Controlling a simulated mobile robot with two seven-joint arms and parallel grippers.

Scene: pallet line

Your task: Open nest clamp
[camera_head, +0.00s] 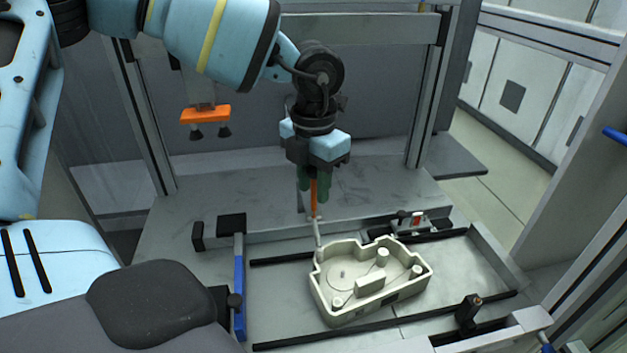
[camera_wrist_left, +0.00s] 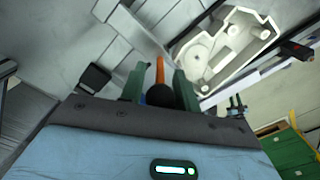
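The nest clamp's orange handle (camera_head: 314,196) stands upright at the back edge of the nest, above a pale arm that reaches down beside the cream housing (camera_head: 335,302). My left gripper (camera_head: 314,184) points down over it, with green fingers on both sides of the handle. In the left wrist view, the orange handle (camera_wrist_left: 160,70) ends in a black knob (camera_wrist_left: 160,95) that fills the gap between the fingers (camera_wrist_left: 159,88). The fingers look shut on the knob. The clamp's base is not clearly visible. My right gripper is not in view.
The housing lies in a nest with black rails (camera_head: 400,326). A small fixture with a red part (camera_head: 416,219) is at the back right, a black post (camera_head: 468,311) at the front right. A blue bar (camera_head: 239,290) lies left. An orange suction tool (camera_head: 206,115) hangs behind.

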